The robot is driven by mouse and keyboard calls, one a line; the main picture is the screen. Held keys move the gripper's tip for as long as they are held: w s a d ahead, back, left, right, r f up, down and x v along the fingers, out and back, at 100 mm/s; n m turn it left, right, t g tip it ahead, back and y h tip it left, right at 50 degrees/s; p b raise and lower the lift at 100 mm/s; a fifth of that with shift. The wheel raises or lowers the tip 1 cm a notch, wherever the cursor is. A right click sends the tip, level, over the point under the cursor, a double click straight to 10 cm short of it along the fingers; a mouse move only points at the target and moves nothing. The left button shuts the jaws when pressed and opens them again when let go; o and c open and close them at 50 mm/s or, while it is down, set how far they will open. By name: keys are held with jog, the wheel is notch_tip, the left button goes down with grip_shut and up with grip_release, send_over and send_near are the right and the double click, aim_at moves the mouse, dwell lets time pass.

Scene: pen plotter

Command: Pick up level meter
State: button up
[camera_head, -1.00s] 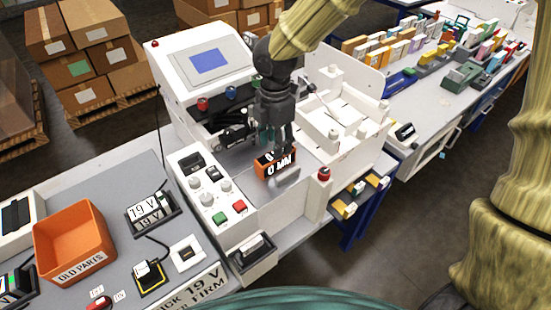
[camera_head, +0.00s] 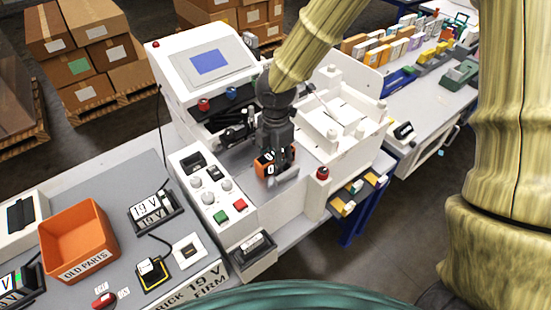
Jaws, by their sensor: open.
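The level meter appears to be the small orange and black block with white characters (camera_head: 265,166), on the grey bed of the white plotter machine (camera_head: 210,62). My gripper (camera_head: 274,172) points down at the block, with its dark fingers open and overlapping the block in the picture. The fingers cover the block's right part. I cannot tell whether they touch it.
A control panel with knobs and red and green buttons (camera_head: 211,190) stands just left of the bed. An orange bin labelled OLD PARTS (camera_head: 80,245) and a 19 V display (camera_head: 152,210) are on the left table. White blocks and pegs (camera_head: 335,120) rise right of my gripper.

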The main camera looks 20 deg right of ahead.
grip_shut()
jog(key=shift+r, duration=0.15)
